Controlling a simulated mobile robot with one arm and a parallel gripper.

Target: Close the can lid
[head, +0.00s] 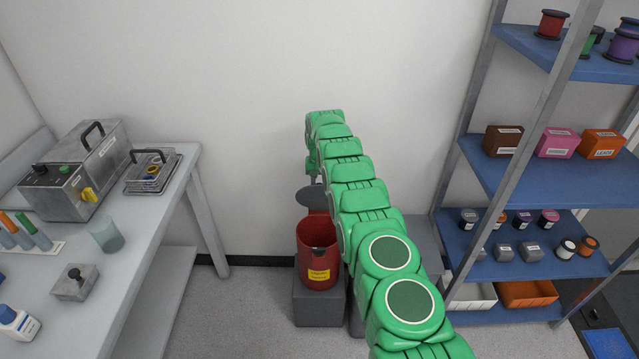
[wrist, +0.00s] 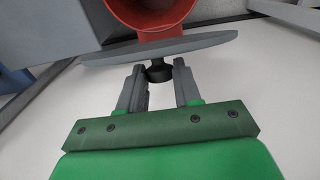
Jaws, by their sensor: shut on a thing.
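The red can (head: 317,255) with a yellow label stands on a grey block below my arm in the head view. Its round grey lid (head: 313,196) is raised at the can's back edge, and the can's mouth is open. In the wrist view the lid (wrist: 205,43) shows nearly edge-on, with the red can (wrist: 150,14) beyond it. My gripper (wrist: 160,82) is shut on the dark knob (wrist: 159,72) of the lid, with a finger on each side. In the head view my gripper is mostly hidden by my green arm.
A grey block (head: 319,305) bears the can. A bench (head: 135,235) with instruments, a beaker and bottles stands at the left. A blue shelf rack (head: 545,180) with spools, boxes and jars stands at the right. The floor between bench and can is clear.

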